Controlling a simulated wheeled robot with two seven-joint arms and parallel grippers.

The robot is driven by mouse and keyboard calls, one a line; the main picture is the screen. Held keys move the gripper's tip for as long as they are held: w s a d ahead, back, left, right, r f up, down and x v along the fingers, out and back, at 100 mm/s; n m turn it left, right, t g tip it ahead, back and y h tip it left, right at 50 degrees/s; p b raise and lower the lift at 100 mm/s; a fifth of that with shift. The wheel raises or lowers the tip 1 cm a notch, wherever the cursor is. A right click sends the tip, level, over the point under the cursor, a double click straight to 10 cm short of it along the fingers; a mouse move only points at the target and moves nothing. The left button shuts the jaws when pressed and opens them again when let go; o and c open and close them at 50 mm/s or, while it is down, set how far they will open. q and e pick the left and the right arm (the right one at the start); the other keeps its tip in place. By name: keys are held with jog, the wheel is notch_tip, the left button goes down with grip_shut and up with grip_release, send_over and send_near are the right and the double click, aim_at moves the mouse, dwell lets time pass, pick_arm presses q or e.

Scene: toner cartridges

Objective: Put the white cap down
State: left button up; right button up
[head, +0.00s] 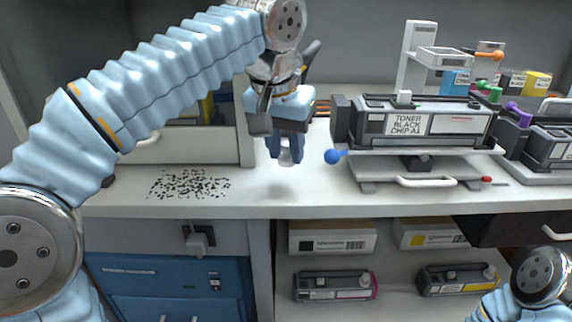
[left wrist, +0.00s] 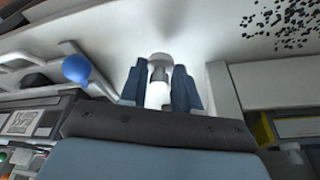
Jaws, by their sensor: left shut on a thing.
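My left gripper (head: 286,150) points down above the white counter, left of the black toner cartridge. It is shut on the white cap (head: 286,158), which shows small between the fingertips in the head view. In the left wrist view the white cap (left wrist: 159,92) sits between the two dark blue fingers of the left gripper (left wrist: 162,88). A faint shadow lies on the counter under the gripper, and the cap appears to be a little above the surface. My right gripper is not in view; only part of my right arm shows at the lower right.
A toner cartridge (head: 416,123) rests on a stand with a blue ball knob (head: 333,156) near my gripper. Black toner specks (head: 190,184) lie on the counter (head: 250,203) to the left. Another cartridge (head: 548,143) stands at the right. Boxes and cartridges fill the shelves below.

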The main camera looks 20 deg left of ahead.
aim_at(285, 152)
pick_arm(q)
jog(key=x, duration=0.4)
jog(key=shift+s+a+f+b, duration=0.1)
jog(key=shift+s+b, duration=0.1)
jog(key=shift+b, duration=0.2)
jog(key=shift+f, duration=0.1)
jog(key=o, duration=1)
jog(key=shift+r, duration=0.35)
jog(key=p+v, duration=0.3)
jog(key=v, duration=0.8)
jog(key=shift+r, duration=0.3)
jog(key=shift+s, duration=0.1)
